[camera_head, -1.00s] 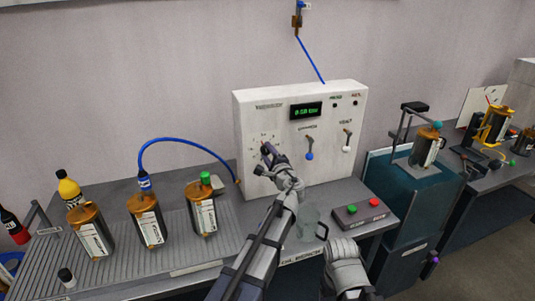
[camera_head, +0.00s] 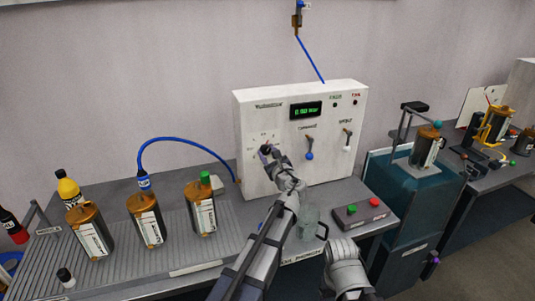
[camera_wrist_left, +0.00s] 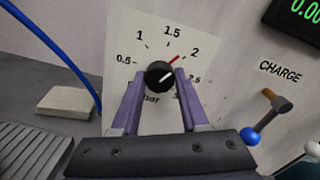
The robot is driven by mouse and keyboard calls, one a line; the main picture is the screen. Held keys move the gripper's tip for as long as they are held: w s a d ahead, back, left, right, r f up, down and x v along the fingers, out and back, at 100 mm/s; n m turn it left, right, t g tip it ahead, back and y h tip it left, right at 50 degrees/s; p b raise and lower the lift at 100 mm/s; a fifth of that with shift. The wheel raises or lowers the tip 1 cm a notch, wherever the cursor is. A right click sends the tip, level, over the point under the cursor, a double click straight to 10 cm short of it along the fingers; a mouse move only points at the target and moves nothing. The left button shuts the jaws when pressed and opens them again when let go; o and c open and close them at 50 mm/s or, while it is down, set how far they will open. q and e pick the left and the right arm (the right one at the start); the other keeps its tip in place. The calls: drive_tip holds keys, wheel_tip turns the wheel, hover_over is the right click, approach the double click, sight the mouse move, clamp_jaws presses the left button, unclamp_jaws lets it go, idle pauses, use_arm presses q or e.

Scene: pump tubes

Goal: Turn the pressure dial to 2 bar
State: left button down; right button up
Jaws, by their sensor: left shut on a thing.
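The pressure dial is a black knob (camera_wrist_left: 158,74) on a white scale plate (camera_wrist_left: 150,35) marked from 0.5 upward, labelled bar. A short red mark (camera_wrist_left: 174,59) lies at the knob's upper right, toward the 2. My left gripper (camera_wrist_left: 158,82) is shut on the knob, one purple finger on each side. In the head view the left gripper (camera_head: 268,152) is at the panel's lower left and covers part of the dial.
The white panel (camera_head: 255,115) carries a green-lit display (camera_head: 306,110), a blue-tipped charge lever (camera_head: 309,148) and a white-tipped lever (camera_head: 347,141). A clear mug (camera_head: 308,222) and a two-button box (camera_head: 360,211) stand in front. Amber canisters stand on the ribbed bench at left.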

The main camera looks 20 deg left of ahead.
use_arm(q)
drive_tip(key=shift+f+m, duration=0.1)
drive_tip(key=shift+m, duration=1)
drive_tip(key=shift+s, duration=0.1)
drive_tip(key=shift+c, duration=2.1)
unclamp_jaws()
drive_tip(key=v, duration=0.7)
drive_tip(key=shift+s+d, duration=0.25)
